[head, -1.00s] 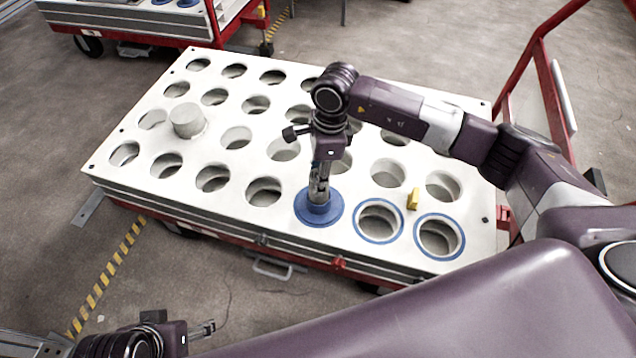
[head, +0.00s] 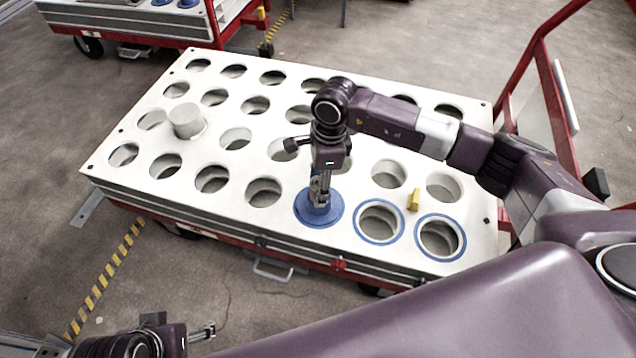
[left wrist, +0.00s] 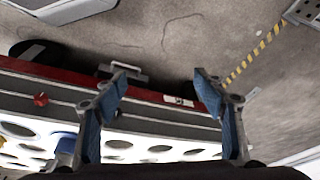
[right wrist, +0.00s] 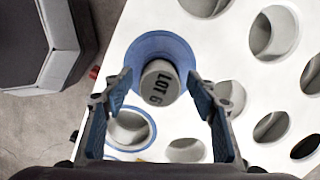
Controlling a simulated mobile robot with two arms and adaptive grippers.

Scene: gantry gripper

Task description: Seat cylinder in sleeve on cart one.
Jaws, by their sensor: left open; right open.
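A grey cylinder marked "LOT 6" (right wrist: 160,84) stands upright in the middle of a blue flanged sleeve (right wrist: 150,50) in the right wrist view. In the head view this blue sleeve (head: 318,210) is at the front edge of the cart's white top (head: 225,148); my gripper mostly hides the cylinder there. My right gripper (head: 320,190) is right above the sleeve, open, its fingers on either side of the cylinder and apart from it in the right wrist view. How deep the cylinder sits is unclear. My left gripper (head: 208,331) is open and empty, off the cart's front side.
Two blue-ringed holes (head: 380,222) lie to the right, with a small yellow block (head: 414,199) behind them. A second red cart (head: 140,25) is behind.

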